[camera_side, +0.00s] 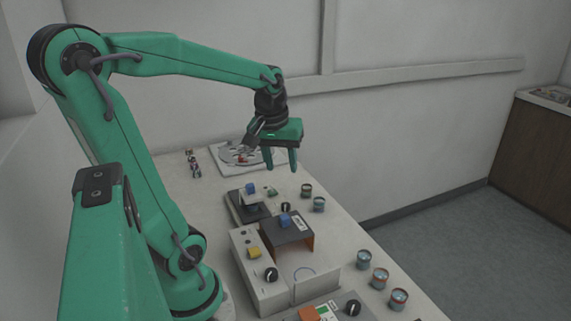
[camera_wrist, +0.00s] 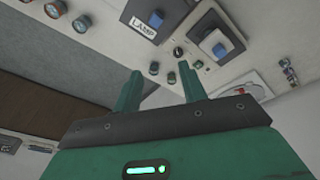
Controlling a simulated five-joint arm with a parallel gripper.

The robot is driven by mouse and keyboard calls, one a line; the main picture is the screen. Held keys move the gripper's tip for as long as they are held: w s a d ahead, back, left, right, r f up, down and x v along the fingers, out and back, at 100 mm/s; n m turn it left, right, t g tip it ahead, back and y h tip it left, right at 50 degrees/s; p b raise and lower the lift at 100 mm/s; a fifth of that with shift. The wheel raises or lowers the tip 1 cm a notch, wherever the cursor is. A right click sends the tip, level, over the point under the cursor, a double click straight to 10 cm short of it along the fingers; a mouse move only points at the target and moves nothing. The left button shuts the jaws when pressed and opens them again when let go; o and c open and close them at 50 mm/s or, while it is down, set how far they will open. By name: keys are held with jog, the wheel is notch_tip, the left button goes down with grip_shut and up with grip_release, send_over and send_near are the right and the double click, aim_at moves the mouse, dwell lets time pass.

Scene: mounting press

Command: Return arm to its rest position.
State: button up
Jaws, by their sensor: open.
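My gripper (camera_side: 281,160) hangs from my green arm above the far part of the bench, fingers pointing down. Its two green fingers stand apart with nothing between them. The wrist view also shows my gripper (camera_wrist: 160,85) open and empty. The mounting press is a light grey machine (camera_side: 263,277) with a black knob and a yellow button on its near part. A dark hood (camera_side: 291,233) with a blue button sits on it. The gripper is clear of the press and apart from it.
A round plate with small pieces (camera_side: 240,153) lies at the far end. Small jars (camera_side: 380,277) stand along the bench's right edge, two more (camera_side: 319,204) farther back. Small items (camera_side: 193,164) lie at the far left. A LAMP label (camera_wrist: 143,26) shows in the wrist view. Air above the bench is free.

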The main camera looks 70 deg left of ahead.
jog(key=s+d+r+m+t, duration=0.1)
jog(key=s+d+m, duration=0.1)
jog(key=d+m, duration=0.3)
jog(key=s+d+r+m+t+h, duration=0.1)
jog(key=d+m+t, duration=0.1)
jog(key=d+m, duration=0.3)
jog(key=d, duration=0.4)
jog(key=shift+s, duration=0.35)
jog(key=shift+o, duration=0.6)
jog(key=shift+w+a, duration=0.1)
jog(key=shift+a, duration=0.05)
